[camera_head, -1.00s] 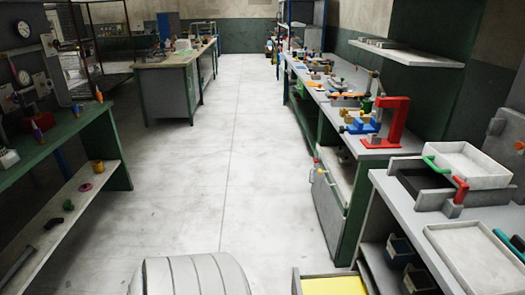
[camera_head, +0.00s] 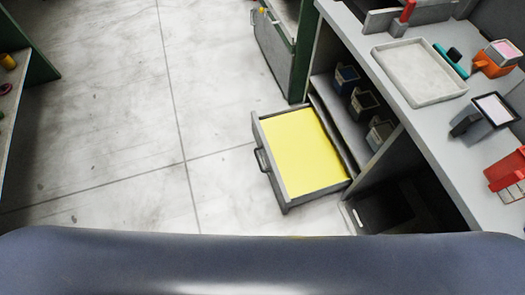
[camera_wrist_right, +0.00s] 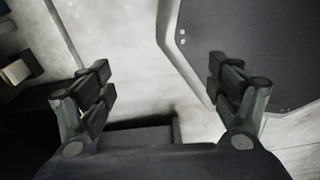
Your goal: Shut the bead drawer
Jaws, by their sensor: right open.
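The bead drawer (camera_head: 258,134) is a grey drawer with a yellow inside, pulled out from under the grey workbench. It has a dark handle (camera_head: 261,160) on its left front. No gripper shows in the head view. In the right wrist view, my right gripper (camera_wrist_right: 165,95) is open, with its two fingers wide apart and nothing between them but pale floor behind. I cannot make out the yellow drawer in that view. My left gripper is in neither view.
The grey benchtop (camera_head: 429,125) at the right carries a pale tray (camera_head: 418,72), small orange and dark-framed bins and a red bin (camera_head: 506,170). Several small bins (camera_head: 364,102) stand on the shelf below. The floor (camera_head: 110,120) left of the drawer is clear.

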